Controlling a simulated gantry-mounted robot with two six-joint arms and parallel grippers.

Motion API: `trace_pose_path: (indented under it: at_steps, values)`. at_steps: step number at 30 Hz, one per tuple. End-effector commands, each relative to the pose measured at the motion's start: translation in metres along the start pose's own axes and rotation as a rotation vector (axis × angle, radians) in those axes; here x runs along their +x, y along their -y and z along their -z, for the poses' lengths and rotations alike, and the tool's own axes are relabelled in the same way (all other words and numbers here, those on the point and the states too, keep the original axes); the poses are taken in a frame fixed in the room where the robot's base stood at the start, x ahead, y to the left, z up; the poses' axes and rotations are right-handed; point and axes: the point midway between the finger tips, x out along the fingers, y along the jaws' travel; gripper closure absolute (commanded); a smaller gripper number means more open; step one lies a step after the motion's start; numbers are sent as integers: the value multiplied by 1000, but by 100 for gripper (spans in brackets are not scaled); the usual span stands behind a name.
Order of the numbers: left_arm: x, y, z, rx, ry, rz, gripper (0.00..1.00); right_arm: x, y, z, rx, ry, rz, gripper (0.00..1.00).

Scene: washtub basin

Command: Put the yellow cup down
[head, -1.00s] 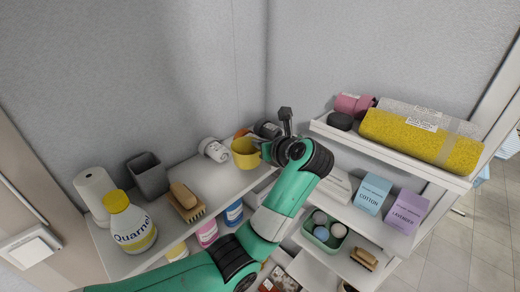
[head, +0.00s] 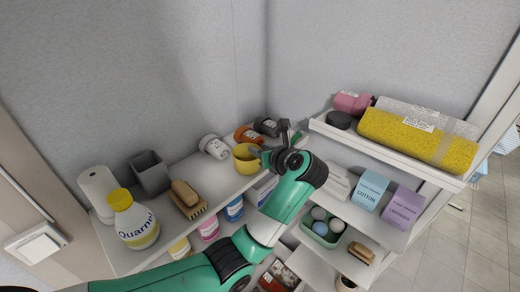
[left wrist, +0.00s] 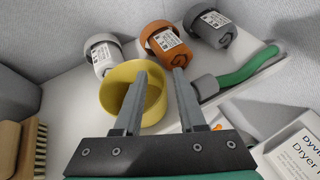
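The yellow cup (head: 246,160) is upright on the upper left shelf (head: 211,184), near its right end; contact beneath it is hidden. In the left wrist view the cup (left wrist: 118,92) shows its open mouth. My left gripper (head: 266,152) is at the cup's right side. Its fingers (left wrist: 160,72) are apart, with one over the cup's mouth and the other outside its right wall, a gap showing between them. My right gripper is not in view.
Behind the cup lie a white bottle (head: 214,147), an orange bottle (head: 247,134) and a dark grey bottle (head: 267,126). A wooden brush (head: 187,198) lies to the left. A green-handled item (left wrist: 246,67) lies right of the cup. Some shelf between brush and cup is bare.

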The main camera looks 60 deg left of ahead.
Motion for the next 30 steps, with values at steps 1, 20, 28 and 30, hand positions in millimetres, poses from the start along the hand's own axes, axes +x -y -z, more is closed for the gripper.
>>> trace_pose_path:
  at_steps: [1, 20, 28, 30]
  values:
    - [-3, 0, 0, -1, 1, 2, 60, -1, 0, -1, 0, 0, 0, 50]
    - [-119, 0, 0, 0, 0, 1, 60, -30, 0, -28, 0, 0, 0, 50]
    - [-121, 0, -2, -1, 6, 0, 60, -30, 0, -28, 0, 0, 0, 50]
    - [-121, -2, -13, -13, 51, 6, 60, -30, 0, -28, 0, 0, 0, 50]
